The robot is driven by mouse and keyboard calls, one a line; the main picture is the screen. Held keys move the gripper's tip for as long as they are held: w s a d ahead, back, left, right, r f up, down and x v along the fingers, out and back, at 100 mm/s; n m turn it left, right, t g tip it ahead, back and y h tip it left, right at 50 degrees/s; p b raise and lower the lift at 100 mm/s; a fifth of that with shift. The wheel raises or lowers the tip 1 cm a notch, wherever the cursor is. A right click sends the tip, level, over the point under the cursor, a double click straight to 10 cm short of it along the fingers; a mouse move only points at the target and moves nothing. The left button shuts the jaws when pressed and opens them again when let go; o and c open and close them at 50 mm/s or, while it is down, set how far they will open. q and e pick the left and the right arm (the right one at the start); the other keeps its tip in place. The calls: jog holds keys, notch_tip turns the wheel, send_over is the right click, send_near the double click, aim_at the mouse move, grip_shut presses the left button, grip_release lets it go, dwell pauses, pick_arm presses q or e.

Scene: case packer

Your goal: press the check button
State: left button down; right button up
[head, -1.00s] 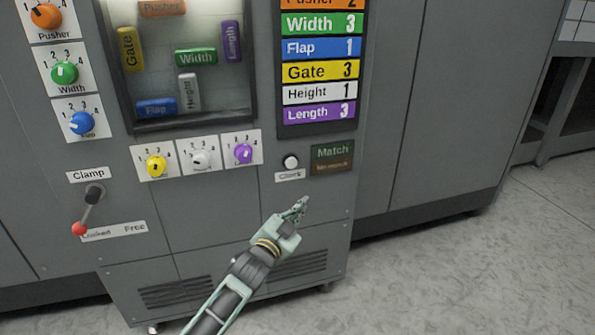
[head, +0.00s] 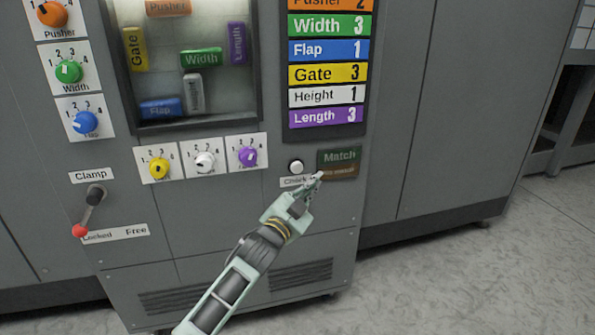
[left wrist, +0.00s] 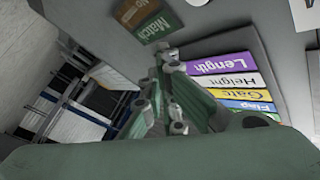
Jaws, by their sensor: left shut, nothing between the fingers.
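The check button (head: 296,166) is a round white button on the grey case packer's front panel, with a label marked Check (head: 297,182) below it. My left gripper (head: 316,179) is shut and empty. Its fingertips are just below and to the right of the button in the head view, over the right end of the label and the lower edge of the Match sign. Whether they touch the panel I cannot tell. My right gripper is not in view.
The Match / No match sign (head: 339,163) is right of the button. Above is the coloured number list (head: 327,75). Yellow, white and purple dials (head: 204,160) are to the left. The clamp lever (head: 90,208) with its red knob stands out at lower left.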

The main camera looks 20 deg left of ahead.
aim_at(301, 168)
pick_arm(q)
jog(key=w+a+b, duration=0.2)
jog(key=w+a, duration=0.2)
jog(key=w, duration=0.2)
jog(key=shift+w+a+b, duration=0.15)
jog(key=shift+a+b, duration=0.1)
jog(key=shift+b, duration=0.1)
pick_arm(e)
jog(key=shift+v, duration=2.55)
pick_arm(q)
jog(key=shift+w, duration=0.1)
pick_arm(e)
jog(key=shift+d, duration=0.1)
pick_arm(q)
jog(key=shift+w+a, duration=0.2)
jog(key=shift+w, duration=0.05)
jog(key=shift+w+a, duration=0.3)
jog(key=shift+w, duration=0.1)
jog(key=shift+d, duration=0.1)
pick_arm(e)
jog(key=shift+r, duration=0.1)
pick_arm(q)
jog(key=shift+s+d+p, duration=0.4)
jog(key=shift+s+p, duration=0.2)
jog(key=shift+s, duration=0.15)
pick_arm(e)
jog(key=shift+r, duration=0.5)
